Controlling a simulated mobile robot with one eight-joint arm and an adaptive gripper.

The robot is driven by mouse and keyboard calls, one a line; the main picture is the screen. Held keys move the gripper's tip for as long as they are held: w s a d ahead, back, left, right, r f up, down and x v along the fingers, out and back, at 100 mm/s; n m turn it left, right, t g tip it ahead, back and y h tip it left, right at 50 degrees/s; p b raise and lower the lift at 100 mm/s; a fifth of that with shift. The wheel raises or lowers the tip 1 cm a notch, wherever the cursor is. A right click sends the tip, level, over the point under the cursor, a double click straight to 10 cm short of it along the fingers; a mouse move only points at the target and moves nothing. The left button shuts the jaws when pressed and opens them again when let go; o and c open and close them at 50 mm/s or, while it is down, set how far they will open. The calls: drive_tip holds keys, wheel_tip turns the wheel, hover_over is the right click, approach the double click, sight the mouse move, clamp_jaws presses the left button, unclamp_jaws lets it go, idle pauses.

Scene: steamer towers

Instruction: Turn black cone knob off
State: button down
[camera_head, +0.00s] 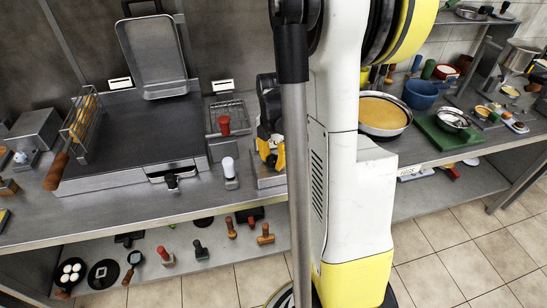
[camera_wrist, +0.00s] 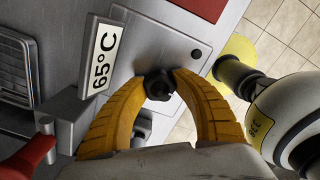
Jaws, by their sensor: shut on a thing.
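The black cone knob (camera_wrist: 158,86) sits on a grey metal panel in the wrist view. My gripper (camera_wrist: 161,83) has its two yellow ribbed fingers closed around the knob, one tip on each side. The knob's lower sides are partly covered by the fingertips. In the head view my gripper (camera_head: 270,154) is at the counter just left of my column, above a small metal unit. The knob itself cannot be made out there.
A 65°C sign (camera_wrist: 101,55) stands on the panel close to the left finger. A red handle (camera_wrist: 27,152) is at lower left. In the head view, a red-handled tool (camera_head: 224,124) and a white-handled tool (camera_head: 229,170) stand left of my gripper, beside a large griddle (camera_head: 130,140).

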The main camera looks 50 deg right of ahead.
sight(273, 158)
drive_tip(key=c, duration=1.2)
unclamp_jaws()
drive_tip(key=shift+o, duration=0.2)
drive_tip(key=shift+r, duration=0.1)
drive_tip(key=shift+r+p, duration=1.85)
drive_tip(key=shift+r, duration=0.6)
